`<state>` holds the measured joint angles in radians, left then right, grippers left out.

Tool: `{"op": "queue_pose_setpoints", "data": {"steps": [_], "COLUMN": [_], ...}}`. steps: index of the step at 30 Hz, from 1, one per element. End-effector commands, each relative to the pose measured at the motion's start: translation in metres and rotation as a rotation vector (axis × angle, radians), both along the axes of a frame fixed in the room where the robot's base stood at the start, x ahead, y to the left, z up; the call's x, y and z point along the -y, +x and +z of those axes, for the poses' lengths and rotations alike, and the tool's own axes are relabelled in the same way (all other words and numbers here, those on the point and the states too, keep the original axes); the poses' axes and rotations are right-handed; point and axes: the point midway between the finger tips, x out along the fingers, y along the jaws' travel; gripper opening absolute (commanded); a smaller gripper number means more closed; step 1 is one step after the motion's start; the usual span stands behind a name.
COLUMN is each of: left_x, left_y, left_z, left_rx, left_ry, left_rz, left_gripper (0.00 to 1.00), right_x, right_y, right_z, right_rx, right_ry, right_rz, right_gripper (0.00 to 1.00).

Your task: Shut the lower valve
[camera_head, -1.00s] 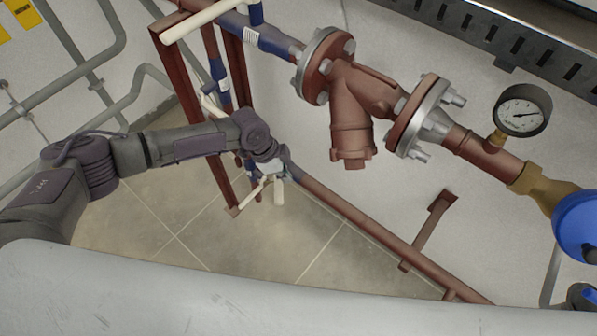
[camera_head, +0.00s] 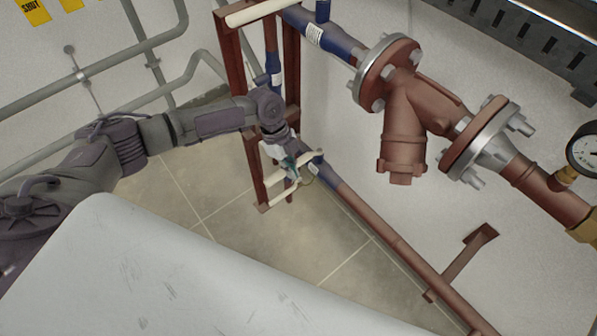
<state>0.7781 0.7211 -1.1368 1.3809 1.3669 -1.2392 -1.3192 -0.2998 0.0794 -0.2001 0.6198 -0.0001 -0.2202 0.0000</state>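The lower valve (camera_head: 313,163) sits low on the blue part of the copper-coloured pipe, beside the dark red frame. A slim white handle (camera_head: 284,188) shows there, slanting near the frame's foot. My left gripper (camera_head: 284,158) reaches in from the left, at the pipe end and close above the handle. The gripper and wrist cover part of the valve. The fingers are small and blend with the white and blue parts, so I cannot tell whether they are open or touching the handle. My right gripper is out of view.
A flanged copper strainer (camera_head: 404,125) and a gauge (camera_head: 584,150) are at the right. The red frame (camera_head: 236,75) stands behind my arm. Tiled floor (camera_head: 225,215) below is clear.

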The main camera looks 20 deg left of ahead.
Motion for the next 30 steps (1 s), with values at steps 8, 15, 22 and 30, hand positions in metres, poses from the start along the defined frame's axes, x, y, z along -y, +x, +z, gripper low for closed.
{"op": "queue_pose_setpoints", "data": {"steps": [8, 15, 22, 30], "left_x": [-0.008, -0.009, -0.012, -0.024], "left_y": [0.002, 0.003, 0.004, 0.008], "left_z": [-0.001, 0.000, 0.005, 0.052], "left_rx": [0.001, 0.003, 0.005, 0.006], "left_ry": [0.009, 0.011, 0.011, 0.007], "left_rz": [0.006, 0.009, 0.010, 0.008], "left_gripper": [0.00, 0.00, 0.00, 0.00], "right_x": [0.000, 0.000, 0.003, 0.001], "right_y": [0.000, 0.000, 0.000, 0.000], "right_z": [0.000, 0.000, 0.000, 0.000], "right_rx": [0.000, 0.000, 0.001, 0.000], "right_ry": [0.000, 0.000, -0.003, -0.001], "right_rz": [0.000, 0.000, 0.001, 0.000], "right_gripper": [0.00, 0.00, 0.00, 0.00]}}
